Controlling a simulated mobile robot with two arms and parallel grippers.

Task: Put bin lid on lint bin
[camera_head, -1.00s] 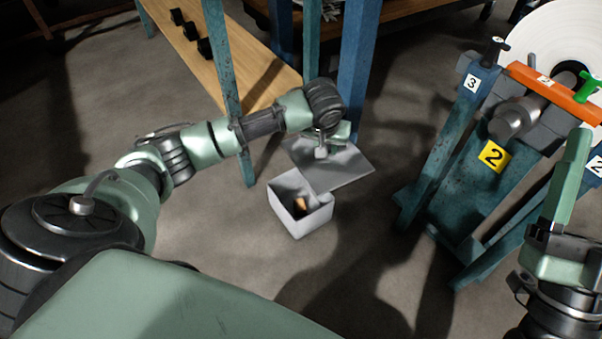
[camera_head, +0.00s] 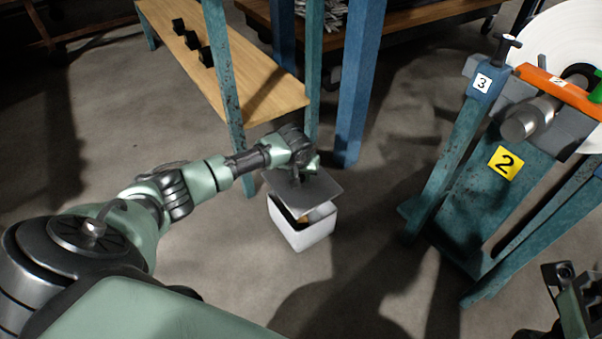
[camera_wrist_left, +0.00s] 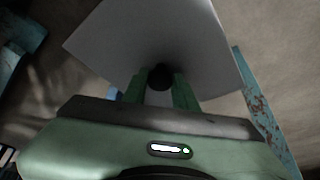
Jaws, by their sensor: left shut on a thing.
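The lint bin (camera_head: 302,235) is a white box standing on the floor, with something orange-brown partly visible inside. The bin lid (camera_head: 318,197) is a flat grey square plate. My left gripper (camera_head: 302,176) is shut on the lid's dark knob. It holds the lid tilted over the bin, covering most of the opening; a gap shows at the front. I cannot tell whether lid and rim touch. In the left wrist view the lid (camera_wrist_left: 160,35) spreads beyond the fingers (camera_wrist_left: 160,88), with the round knob between them. My right gripper (camera_head: 570,285) is at the lower right, partly cut off.
A teal roll stand (camera_head: 485,195) with number signs is at the right. Open floor lies in front of the bin.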

